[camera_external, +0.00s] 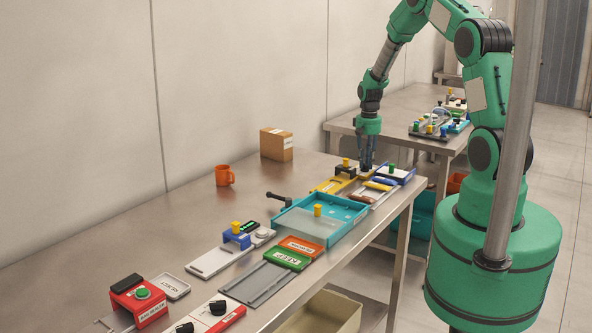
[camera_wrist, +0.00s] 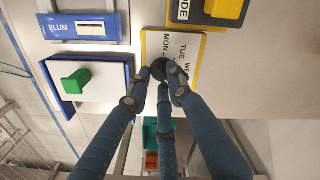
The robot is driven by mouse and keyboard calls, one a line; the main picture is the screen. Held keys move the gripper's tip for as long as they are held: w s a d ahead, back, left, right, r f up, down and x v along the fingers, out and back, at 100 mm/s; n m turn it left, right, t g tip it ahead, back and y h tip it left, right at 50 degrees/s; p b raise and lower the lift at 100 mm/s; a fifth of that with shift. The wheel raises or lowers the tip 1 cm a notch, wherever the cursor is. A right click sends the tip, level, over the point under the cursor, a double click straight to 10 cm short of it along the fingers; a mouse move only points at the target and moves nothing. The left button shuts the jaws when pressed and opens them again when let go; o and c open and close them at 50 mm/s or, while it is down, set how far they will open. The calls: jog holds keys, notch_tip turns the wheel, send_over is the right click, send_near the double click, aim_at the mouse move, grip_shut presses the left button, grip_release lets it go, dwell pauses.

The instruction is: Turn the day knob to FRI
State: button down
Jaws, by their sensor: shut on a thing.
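The labels MON, TUE and part of a W show on the plate; FRI is not readable. My gripper (camera_wrist: 160,80) has its fingers closed around the knob, which hides part of it and its pointer. In the external view my gripper (camera_external: 367,166) points down at the far end of the steel table, and the knob is hidden by the fingers.
A green knob on a white block (camera_wrist: 75,80) stands close left of the fingers. A yellow block (camera_wrist: 224,8) on a dark base is at the right.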

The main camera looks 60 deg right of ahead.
aim_at(366, 164)
jog(key=m, duration=0.3)
jog(key=shift+m, duration=0.4)
jog(key=m, duration=0.4)
jog(key=shift+a, duration=0.15)
jog(key=c, duration=1.5)
grip_release()
jog(key=shift+c, duration=0.2)
jog(key=shift+r, duration=0.15)
notch_tip(366, 164, up, 12)
